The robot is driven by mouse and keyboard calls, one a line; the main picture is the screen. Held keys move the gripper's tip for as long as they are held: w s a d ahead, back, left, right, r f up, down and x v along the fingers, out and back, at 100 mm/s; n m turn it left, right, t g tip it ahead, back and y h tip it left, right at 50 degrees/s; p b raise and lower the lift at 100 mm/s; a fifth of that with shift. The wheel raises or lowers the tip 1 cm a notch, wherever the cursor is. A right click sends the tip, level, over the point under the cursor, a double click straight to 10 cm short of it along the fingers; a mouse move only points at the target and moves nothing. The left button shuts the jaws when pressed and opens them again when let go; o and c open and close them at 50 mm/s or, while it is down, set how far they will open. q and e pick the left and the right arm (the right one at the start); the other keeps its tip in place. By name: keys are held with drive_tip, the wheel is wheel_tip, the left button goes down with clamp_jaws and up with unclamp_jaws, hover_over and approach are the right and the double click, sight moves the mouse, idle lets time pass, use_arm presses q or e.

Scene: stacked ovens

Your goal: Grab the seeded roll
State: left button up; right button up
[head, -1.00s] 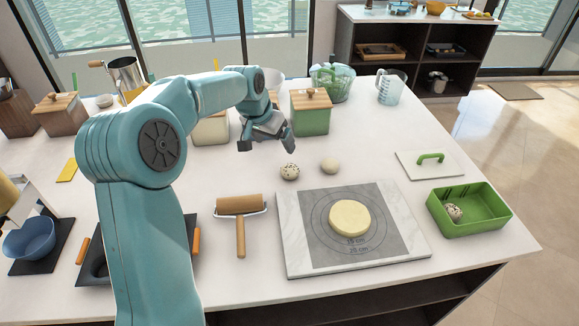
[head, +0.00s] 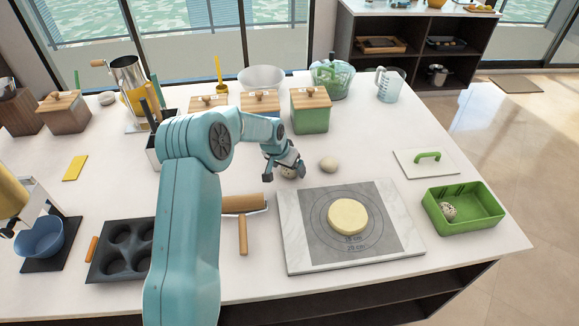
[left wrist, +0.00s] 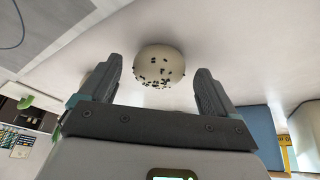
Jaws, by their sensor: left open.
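A round pale roll with dark seeds, the seeded roll (left wrist: 159,66), lies on the white counter. In the left wrist view it sits between and just beyond the fingertips. My left gripper (head: 284,176) is open and low over the counter, its fingers around the roll's near side. In the head view the gripper mostly hides this roll (head: 288,173). A plain pale roll (head: 328,165) lies just to the right. Another seeded roll (head: 448,212) lies in the green tray (head: 470,225) at the right. My right gripper is not in view.
A marble board (head: 293,245) with a flat dough disc (head: 347,216) lies in front. Wooden-lidded canisters (head: 310,113) stand behind. A muffin tin (head: 122,250) is at the left.

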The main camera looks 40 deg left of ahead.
use_arm(q)
drive_tip(key=shift+w+f, duration=0.3)
drive_tip(key=shift+f, duration=0.25)
drive_tip(key=shift+d, duration=0.1)
drive_tip(key=shift+c, duration=0.7)
drive_tip(key=shift+s+r, duration=0.1)
drive_tip(key=c, duration=1)
